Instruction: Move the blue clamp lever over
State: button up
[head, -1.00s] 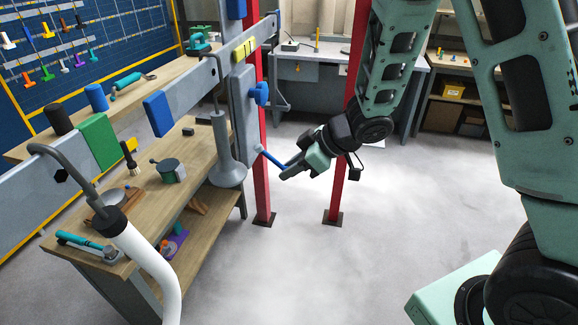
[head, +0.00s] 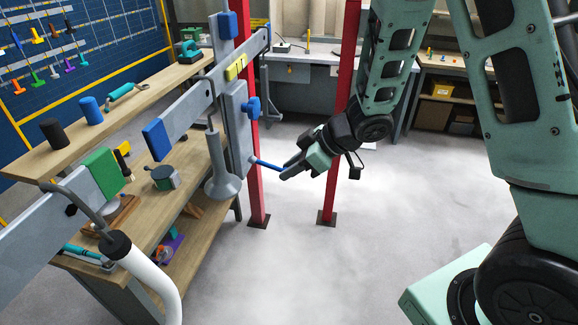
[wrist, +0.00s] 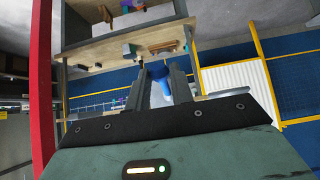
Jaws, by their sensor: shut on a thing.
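The blue clamp lever (head: 267,165) is a thin rod. It sticks out to the right from the lower part of a grey upright plate (head: 236,125) on a grey beam (head: 185,115), sloping slightly down. My gripper (head: 287,171) is shut on its outer end, in front of the gap between two red posts. In the wrist view, the blue lever (wrist: 164,84) runs between my two fingers, with a wider blue part beyond them. The fingers hide the lever's tip in the head view.
A blue knob (head: 253,106) sits on the plate above the lever. A grey flared piece (head: 222,184) hangs beside the plate. Red posts (head: 253,180) stand close behind. A wooden bench (head: 185,205) with tools is at left. The floor (head: 300,265) below is clear.

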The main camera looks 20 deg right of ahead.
jog(key=shift+d+r, duration=0.1)
jog(key=shift+r, duration=0.15)
notch_tip(320, 180, up, 2)
jog(key=p, duration=0.2)
jog(key=shift+r+p, duration=0.2)
jog(key=shift+p, duration=0.1)
jog(key=o, duration=0.8)
jog(key=shift+f, duration=0.1)
jog(key=shift+o, duration=0.2)
jog(key=shift+s+d, duration=0.1)
